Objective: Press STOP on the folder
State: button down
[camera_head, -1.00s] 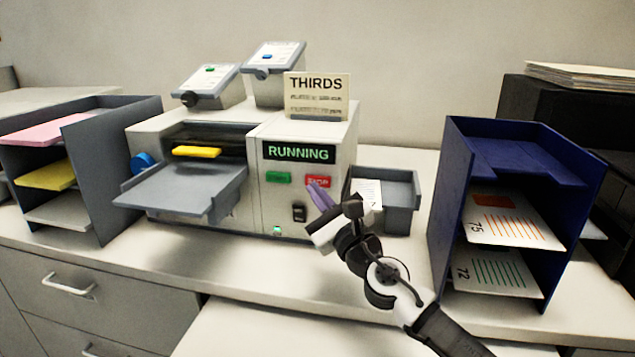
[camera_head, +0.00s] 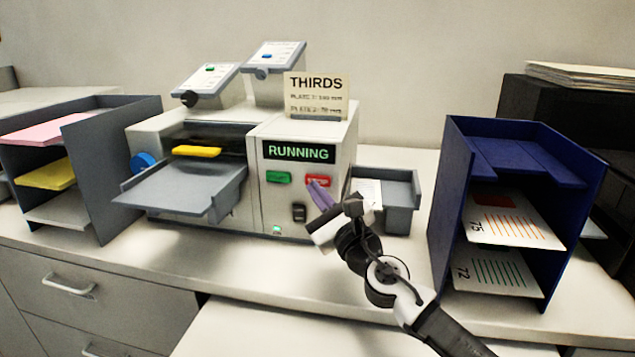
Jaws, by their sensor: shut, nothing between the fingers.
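The folder (camera_head: 215,135) is a pale grey machine at the middle of the counter. Its display (camera_head: 299,152) reads RUNNING in green. Below it are a green button (camera_head: 278,177) on the left and the red STOP button (camera_head: 321,180) on the right. My gripper (camera_head: 317,189) is shut and empty, its purple fingers pointing up and left at the STOP button. The fingertips overlap the button's lower edge in the picture; I cannot tell whether they touch it. Part of the STOP label is hidden.
A dark switch (camera_head: 299,213) sits below the buttons. A grey output tray (camera_head: 402,191) is to the right of the folder. A blue paper rack (camera_head: 452,200) stands further right, and a grey rack (camera_head: 115,170) stands at the left. The counter in front of the folder is clear.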

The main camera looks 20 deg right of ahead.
jog(key=shift+w+d, duration=0.25)
jog(key=shift+w, duration=0.05)
jog(key=shift+w+d+b, duration=0.2)
jog(key=shift+w+b, duration=0.15)
jog(key=shift+b, duration=0.2)
dwell(0.6)
jog(key=shift+s, duration=0.1)
jog(key=shift+s+a, duration=0.45)
jog(key=shift+s, duration=0.15)
jog(key=s+a, duration=0.1)
jog(key=s+a+b, duration=0.1)
jog(key=s, duration=0.2)
jog(key=shift+s+a, duration=0.1)
jog(key=shift+a, duration=0.3)
jog(key=shift+r, duration=0.1)
dwell(0.7)
